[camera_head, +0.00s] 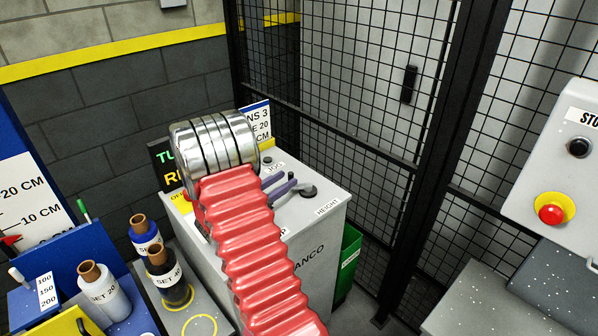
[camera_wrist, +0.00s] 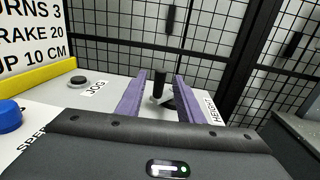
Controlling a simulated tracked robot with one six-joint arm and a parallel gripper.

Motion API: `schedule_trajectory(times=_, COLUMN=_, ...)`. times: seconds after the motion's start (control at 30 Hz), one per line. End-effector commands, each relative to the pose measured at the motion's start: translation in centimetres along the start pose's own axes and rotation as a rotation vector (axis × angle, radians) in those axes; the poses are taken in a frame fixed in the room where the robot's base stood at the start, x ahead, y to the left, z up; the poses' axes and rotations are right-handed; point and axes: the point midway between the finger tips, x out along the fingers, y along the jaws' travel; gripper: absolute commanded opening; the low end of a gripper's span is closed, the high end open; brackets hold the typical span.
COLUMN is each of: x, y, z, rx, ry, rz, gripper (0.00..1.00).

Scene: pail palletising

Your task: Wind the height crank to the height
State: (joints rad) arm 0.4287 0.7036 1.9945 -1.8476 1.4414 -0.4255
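The height crank (camera_head: 308,191) has a dark knob and stands on top of the pale grey cabinet (camera_head: 328,228), by the HEIGHT label. In the wrist view the crank's black upright handle (camera_wrist: 160,80) and silvery base appear between the two purple fingers. My gripper (camera_head: 288,182) is open, its fingers pointing at the crank from the left; it also shows in the wrist view (camera_wrist: 161,92). I cannot tell whether the fingers touch the handle. At the far left a white height scale (camera_head: 30,205) marks 10 CM and 20 CM, with a red pointer (camera_head: 11,240) near or below 10 CM.
A sign (camera_wrist: 32,38) reads TURNS 3, BRAKE 20, UP 10 CM, partly cut off. A JOG button (camera_wrist: 78,81) and a blue knob (camera_wrist: 9,115) are on the cabinet. Black mesh fencing (camera_head: 345,80) stands behind. A red stop button (camera_head: 550,214) is at right.

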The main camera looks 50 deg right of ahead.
Motion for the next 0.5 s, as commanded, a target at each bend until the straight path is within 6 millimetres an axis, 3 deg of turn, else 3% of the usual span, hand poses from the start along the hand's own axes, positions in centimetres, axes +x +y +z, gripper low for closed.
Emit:
schedule_trajectory(times=0.3, x=5.1, y=-0.1, z=0.0, rx=0.0, ry=-0.001, rz=-0.003, gripper=0.34)
schedule_trajectory(times=0.5, x=7.2, y=-0.1, z=0.0, rx=0.0, ry=0.0, rz=-0.002, gripper=0.34)
